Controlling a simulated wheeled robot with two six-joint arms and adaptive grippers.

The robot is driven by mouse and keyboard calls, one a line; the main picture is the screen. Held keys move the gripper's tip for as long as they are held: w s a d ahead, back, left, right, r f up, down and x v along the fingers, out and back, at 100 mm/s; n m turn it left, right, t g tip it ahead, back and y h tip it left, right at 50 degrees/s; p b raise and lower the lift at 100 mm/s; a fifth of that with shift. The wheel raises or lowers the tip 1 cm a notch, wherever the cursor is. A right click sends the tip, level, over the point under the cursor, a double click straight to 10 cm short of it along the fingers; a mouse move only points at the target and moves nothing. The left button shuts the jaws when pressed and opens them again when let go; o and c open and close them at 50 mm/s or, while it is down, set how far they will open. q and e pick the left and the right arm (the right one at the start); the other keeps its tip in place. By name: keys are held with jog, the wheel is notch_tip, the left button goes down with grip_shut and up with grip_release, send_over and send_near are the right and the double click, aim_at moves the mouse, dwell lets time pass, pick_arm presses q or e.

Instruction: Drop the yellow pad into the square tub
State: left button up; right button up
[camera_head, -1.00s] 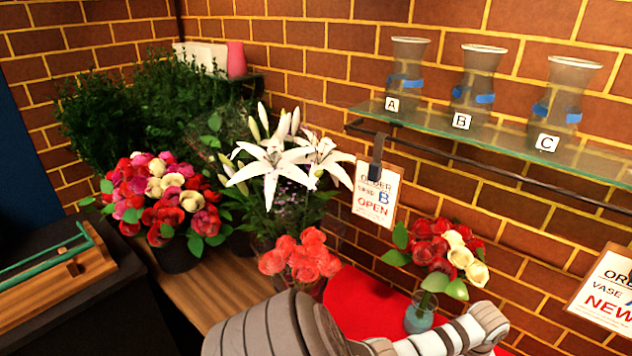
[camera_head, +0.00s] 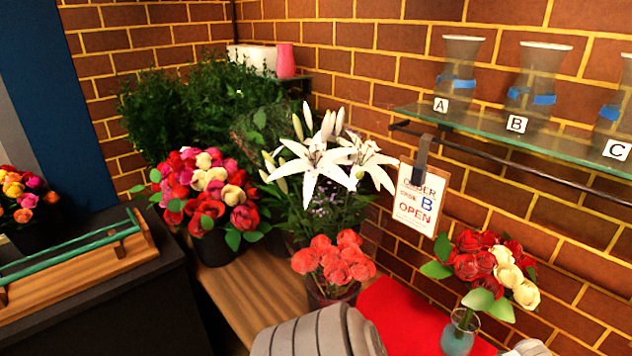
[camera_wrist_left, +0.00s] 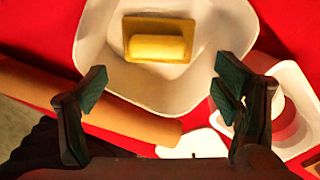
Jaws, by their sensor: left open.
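In the left wrist view the yellow pad (camera_wrist_left: 158,46) is within the outline of the white square tub (camera_wrist_left: 108,62), toward its far side. It has a flat square base and a raised rounded block on top. I cannot tell whether it rests on the tub's floor. My left gripper (camera_wrist_left: 162,88) is open and empty, its fingers apart on the near side of the pad and not touching it. Neither the pad nor the tub shows in the head view. My right gripper is in neither view.
In the wrist view the tub is on a red surface (camera_wrist_left: 40,22), with a tan cylinder (camera_wrist_left: 110,108) on the near side and a white tray (camera_wrist_left: 298,80) at right. In the head view, flower bunches (camera_head: 210,195) and vases (camera_head: 458,75) on a glass shelf stand around.

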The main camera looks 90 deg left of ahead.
pick_arm(q)
notch_tip(320, 180, up, 7)
jog(key=shift+r, duration=0.2)
dwell(0.4)
jog(key=shift+w+d, duration=0.1)
